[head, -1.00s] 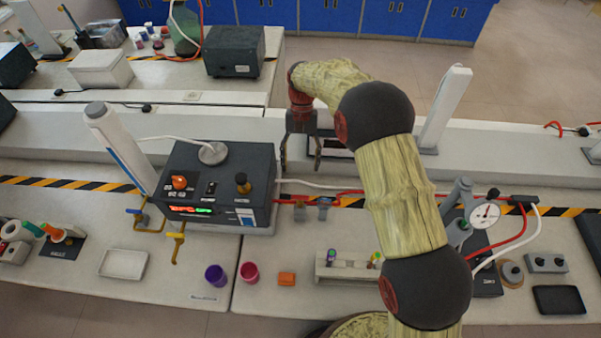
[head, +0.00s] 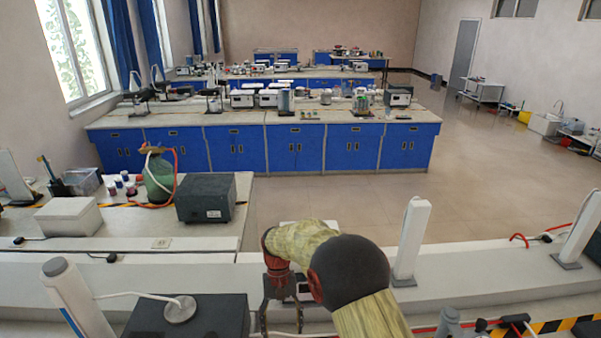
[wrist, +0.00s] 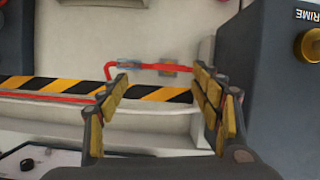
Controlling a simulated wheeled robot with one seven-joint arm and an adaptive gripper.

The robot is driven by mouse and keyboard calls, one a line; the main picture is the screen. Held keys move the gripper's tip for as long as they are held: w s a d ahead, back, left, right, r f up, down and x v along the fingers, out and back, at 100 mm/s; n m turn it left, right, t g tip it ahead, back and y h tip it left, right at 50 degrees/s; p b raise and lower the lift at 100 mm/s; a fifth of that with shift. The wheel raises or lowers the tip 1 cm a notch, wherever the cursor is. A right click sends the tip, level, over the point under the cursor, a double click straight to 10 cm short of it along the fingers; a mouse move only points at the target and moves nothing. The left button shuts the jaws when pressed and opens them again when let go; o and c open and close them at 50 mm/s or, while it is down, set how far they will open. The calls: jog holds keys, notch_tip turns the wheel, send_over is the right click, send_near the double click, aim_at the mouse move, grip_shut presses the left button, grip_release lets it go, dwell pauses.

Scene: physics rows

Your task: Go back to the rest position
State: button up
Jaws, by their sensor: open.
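My gripper (head: 282,318) hangs pointing down at the end of my bent arm, low in the middle of the head view. Its fingers are spread and nothing is between them. In the wrist view my gripper (wrist: 160,85) also shows open, over the bench with a black and yellow striped strip (wrist: 60,88) and a red tube (wrist: 110,70).
A dark box device (head: 190,318) stands close left of my gripper; its side (wrist: 255,75) shows at right in the wrist view. A white post (head: 411,240) stands right of my arm. A grey box (head: 212,198) sits on the bench behind. Open floor (head: 340,195) lies beyond.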

jog(key=s+d+r+t+b, duration=0.3)
jog(key=s+d+r+b, duration=0.1)
jog(key=s+d, duration=0.4)
jog(key=s+d+r+m+t+b, duration=0.1)
jog(key=s+d+r+t+b, duration=0.2)
jog(key=s+d+r, duration=0.4)
jog(key=s+d+r+m+t+b, duration=0.1)
jog(key=s+d+r+t+b, duration=0.2)
jog(key=s+d, duration=0.6)
notch_tip(320, 180, up, 2)
jog(key=s+b, duration=0.1)
jog(key=s, duration=0.1)
jog(key=shift+s+d+r+t+y+b, duration=0.25)
jog(key=shift+s+d+t+y+b, duration=0.05)
jog(key=shift+s+d+t, duration=0.1)
jog(key=shift+a, duration=0.1)
